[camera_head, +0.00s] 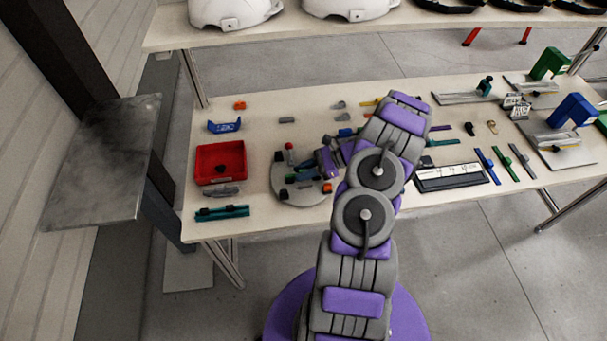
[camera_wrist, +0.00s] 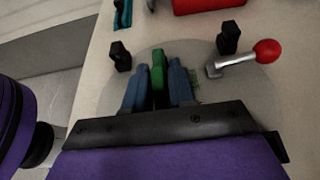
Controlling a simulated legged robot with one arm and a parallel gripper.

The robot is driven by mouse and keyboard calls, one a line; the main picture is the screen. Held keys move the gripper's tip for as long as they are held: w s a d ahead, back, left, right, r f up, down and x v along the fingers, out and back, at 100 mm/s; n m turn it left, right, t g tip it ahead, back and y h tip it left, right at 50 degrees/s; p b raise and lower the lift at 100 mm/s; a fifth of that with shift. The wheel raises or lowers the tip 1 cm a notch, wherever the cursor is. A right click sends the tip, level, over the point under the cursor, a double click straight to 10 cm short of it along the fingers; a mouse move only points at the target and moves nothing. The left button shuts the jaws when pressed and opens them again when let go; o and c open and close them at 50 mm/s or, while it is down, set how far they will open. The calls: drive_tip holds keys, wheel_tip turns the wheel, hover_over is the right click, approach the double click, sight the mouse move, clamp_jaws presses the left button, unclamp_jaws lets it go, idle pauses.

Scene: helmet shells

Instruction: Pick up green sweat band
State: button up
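A narrow green piece (camera_wrist: 157,78), which looks like the green sweat band, stands out past my gripper (camera_wrist: 156,74) in the wrist view. Blue-grey finger-like parts flank it closely on both sides. I cannot tell whether they press on it or whether it is lifted. In the head view my gripper (camera_head: 312,166) is low over the round grey plate (camera_head: 295,197), its tip small and partly hidden by my arm. A dark teal-green strip (camera_head: 222,212) lies at the table's front left corner and also shows at the top of the wrist view (camera_wrist: 122,14).
Around the plate are a red-knobbed lever (camera_wrist: 266,52) and black posts (camera_wrist: 228,38). A red bin (camera_head: 220,162) stands to the left. Thin coloured strips (camera_head: 500,164) and a black-and-white tray (camera_head: 450,178) lie at right. White helmet shells (camera_head: 235,10) sit on the back table.

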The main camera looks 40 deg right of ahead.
drive_tip(key=shift+a, duration=0.1)
clamp_jaws()
